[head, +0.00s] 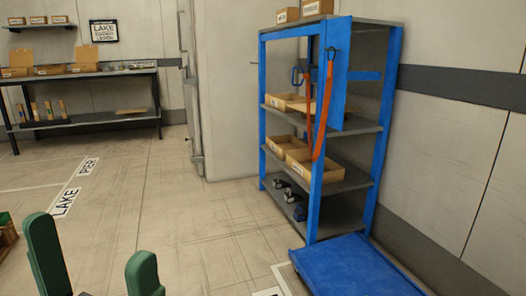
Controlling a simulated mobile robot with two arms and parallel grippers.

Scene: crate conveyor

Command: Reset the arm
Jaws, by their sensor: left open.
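My left gripper (97,270) shows at the bottom left of the head view. Its two green fingers stand wide apart with nothing between them. It is open over the bare floor. The rest of my left arm is below the picture's edge. My right gripper is not in the head view.
A blue-framed shelf (318,200) with boxes and an orange strap (324,110) stands right of centre. A blue platform (358,268) lies before it. A dark workbench (85,76) with boxes stands at the back left. The floor (160,215) between is clear.

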